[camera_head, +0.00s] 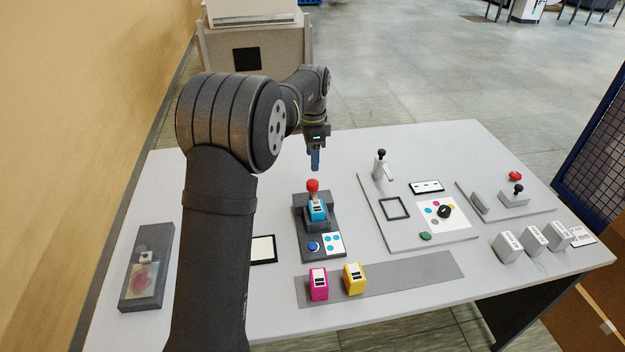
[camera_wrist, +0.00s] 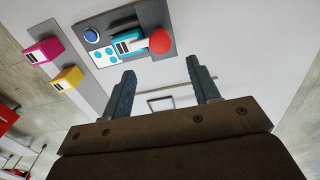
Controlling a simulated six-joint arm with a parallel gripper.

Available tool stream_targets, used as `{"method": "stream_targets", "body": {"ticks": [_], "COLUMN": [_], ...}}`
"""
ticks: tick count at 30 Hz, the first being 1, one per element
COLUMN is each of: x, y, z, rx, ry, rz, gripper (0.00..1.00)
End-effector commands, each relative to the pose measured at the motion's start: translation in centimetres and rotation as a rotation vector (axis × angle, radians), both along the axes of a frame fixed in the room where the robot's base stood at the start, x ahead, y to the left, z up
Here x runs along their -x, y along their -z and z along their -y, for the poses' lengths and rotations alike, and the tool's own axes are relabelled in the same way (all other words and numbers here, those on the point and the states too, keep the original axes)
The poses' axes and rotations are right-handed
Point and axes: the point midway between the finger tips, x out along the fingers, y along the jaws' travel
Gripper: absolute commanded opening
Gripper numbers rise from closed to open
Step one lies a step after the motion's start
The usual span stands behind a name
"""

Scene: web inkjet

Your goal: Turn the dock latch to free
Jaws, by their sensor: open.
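The grey dock (camera_head: 328,241) stands near the middle of the table with a cyan cartridge (camera_head: 318,210) seated in it. The latch with a red ball knob (camera_head: 312,186) is at the dock's far end, behind the cartridge. In the wrist view, the red knob (camera_wrist: 160,41) is just beyond the fingertips and the cyan cartridge (camera_wrist: 128,46) is left of it. My gripper (camera_head: 315,163) hangs above and behind the knob, apart from it. Its two fingers (camera_wrist: 162,72) are open with nothing between them.
Magenta (camera_head: 318,286) and yellow (camera_head: 354,279) cartridges stand on a grey strip in front. A panel (camera_head: 420,238) with a lever and dial is to the right. A grey box (camera_head: 146,268) lies at the left. A dark-framed white pad (camera_head: 263,249) lies left of the dock.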

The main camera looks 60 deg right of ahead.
Motion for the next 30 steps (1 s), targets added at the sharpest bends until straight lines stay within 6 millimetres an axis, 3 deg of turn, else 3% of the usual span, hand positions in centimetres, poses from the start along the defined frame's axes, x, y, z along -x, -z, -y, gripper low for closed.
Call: {"method": "stream_targets", "body": {"ticks": [6, 12, 18, 26, 30], "x": [0.0, 0.0, 0.0, 0.0, 0.0], "y": [4.8, 7.9, 9.2, 9.2, 9.2], "z": [-0.1, 0.0, 0.0, 0.0, 0.0], "rx": [-0.003, -0.001, -0.001, 0.001, 0.001], "ry": [-0.001, -0.001, -0.001, -0.001, -0.001], "rz": [-0.001, 0.000, 0.001, 0.001, 0.001], "gripper": [0.55, 0.55, 0.55, 0.55, 0.30]}}
